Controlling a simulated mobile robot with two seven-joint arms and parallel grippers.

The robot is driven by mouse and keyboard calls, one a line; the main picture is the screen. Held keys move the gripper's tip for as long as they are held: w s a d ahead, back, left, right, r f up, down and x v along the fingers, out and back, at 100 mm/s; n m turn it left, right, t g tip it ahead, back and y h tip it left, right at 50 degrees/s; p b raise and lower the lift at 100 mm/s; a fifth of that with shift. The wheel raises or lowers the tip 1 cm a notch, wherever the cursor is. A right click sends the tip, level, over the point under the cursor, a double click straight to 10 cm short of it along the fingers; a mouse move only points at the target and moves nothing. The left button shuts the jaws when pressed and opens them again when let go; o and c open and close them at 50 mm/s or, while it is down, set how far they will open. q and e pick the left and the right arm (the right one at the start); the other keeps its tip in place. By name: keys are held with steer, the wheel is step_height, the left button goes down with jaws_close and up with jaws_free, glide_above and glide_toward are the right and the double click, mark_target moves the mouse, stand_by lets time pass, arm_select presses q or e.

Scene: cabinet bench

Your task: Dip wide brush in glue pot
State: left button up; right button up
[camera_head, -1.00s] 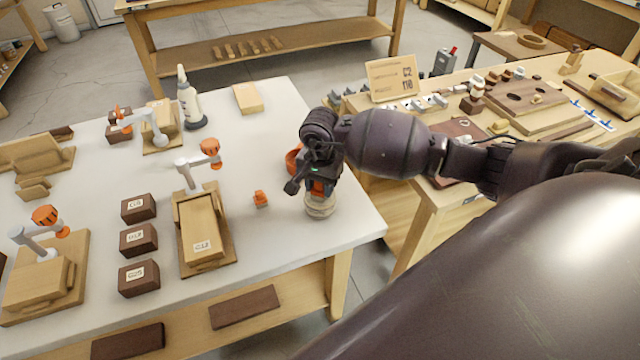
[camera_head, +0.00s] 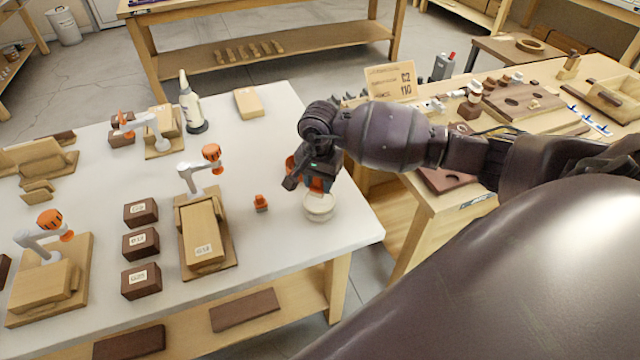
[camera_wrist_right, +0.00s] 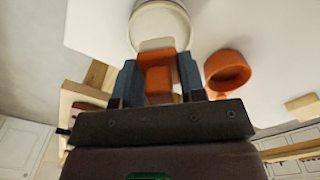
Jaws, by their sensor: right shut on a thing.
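The cream round glue pot (camera_head: 319,209) stands near the right front corner of the white table, and its rim shows at the top of the right wrist view (camera_wrist_right: 186,12). My right gripper (camera_head: 318,183) is just above and behind the pot. It is shut on the orange wide brush, which shows between the fingers in the right wrist view (camera_wrist_right: 160,76). A pale part at the brush's far end overlaps the pot's opening; I cannot tell how deep it is. My left gripper is not in view.
An orange cup (camera_wrist_right: 229,70) stands beside the pot. A small orange piece (camera_head: 261,203) lies left of the pot. A wooden clamp block (camera_head: 203,235), dark labelled blocks (camera_head: 141,244) and a white bottle (camera_head: 190,105) stand farther left. A second bench (camera_head: 450,215) is at the right.

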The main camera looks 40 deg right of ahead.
steer(key=shift+r+p, duration=0.75)
steer(key=shift+r, duration=1.15)
steer(key=shift+n, duration=0.5)
steer(key=shift+s+a+n, duration=0.25)
steer(key=shift+n, duration=0.25)
steer(key=s+a+r+n, duration=0.2)
steer(key=a+r+n, duration=0.6)
steer(key=a+n, duration=0.1)
steer(key=shift+s+a+n, duration=0.4)
steer(key=shift+a, duration=0.5)
